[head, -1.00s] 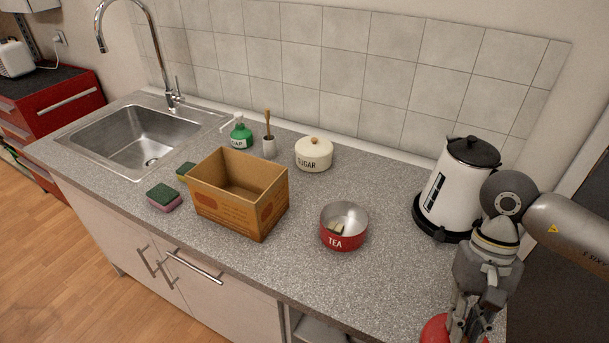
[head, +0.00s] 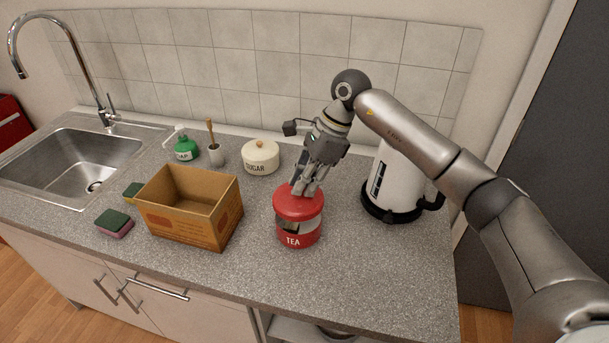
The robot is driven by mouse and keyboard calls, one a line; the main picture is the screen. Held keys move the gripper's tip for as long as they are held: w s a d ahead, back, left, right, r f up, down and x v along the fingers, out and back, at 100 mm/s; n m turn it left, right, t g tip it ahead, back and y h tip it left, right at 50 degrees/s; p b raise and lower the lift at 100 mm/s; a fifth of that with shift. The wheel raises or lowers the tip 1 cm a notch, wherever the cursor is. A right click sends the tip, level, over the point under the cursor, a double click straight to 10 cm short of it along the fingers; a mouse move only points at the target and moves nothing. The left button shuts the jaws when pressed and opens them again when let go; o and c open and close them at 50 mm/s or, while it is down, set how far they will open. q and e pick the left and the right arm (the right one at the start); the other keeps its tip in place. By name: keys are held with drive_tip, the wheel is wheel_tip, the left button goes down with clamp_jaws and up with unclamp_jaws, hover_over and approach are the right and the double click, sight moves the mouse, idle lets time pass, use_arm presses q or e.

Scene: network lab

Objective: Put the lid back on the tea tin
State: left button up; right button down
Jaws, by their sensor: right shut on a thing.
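The red tea tin (head: 312,237), marked TEA, stands upright on the counter, right of the cardboard box. My right gripper (head: 305,188) comes down from above and is shut on the red lid (head: 290,208). The lid is over the tin's mouth, roughly level. Part of the tin's pale inside shows below the lid's edge, so the lid looks held a little above the rim. The fingers hide part of the lid's top. My left gripper is not in view.
The open cardboard box (head: 183,232) stands left of the tin. The white sugar pot (head: 261,160) is behind it, and the white kettle (head: 398,185) is close on the right. A soap bottle (head: 186,150) and sponge (head: 114,224) are farther left. The counter in front is clear.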

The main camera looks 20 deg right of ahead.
drive_tip(key=shift+w+d+m, duration=0.1)
drive_tip(key=shift+w+m, duration=0.2)
drive_tip(key=shift+f, duration=0.45)
wheel_tip(320, 180, down, 4)
drive_tip(key=b, duration=0.2)
drive_tip(key=shift+b, duration=0.4)
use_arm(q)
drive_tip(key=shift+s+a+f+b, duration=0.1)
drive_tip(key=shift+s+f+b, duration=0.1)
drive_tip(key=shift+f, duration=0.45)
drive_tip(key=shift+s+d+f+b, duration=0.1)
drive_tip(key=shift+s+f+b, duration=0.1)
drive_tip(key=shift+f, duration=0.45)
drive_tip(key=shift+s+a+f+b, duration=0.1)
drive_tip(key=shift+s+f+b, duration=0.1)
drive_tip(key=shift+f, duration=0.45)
use_arm(e)
drive_tip(key=shift+f, duration=0.7)
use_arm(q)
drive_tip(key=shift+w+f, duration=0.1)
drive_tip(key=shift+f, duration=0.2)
use_arm(e)
drive_tip(key=shift+r, duration=0.1)
use_arm(q)
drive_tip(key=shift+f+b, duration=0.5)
drive_tip(key=shift+b, duration=0.25)
use_arm(e)
drive_tip(key=shift+f, duration=0.2)
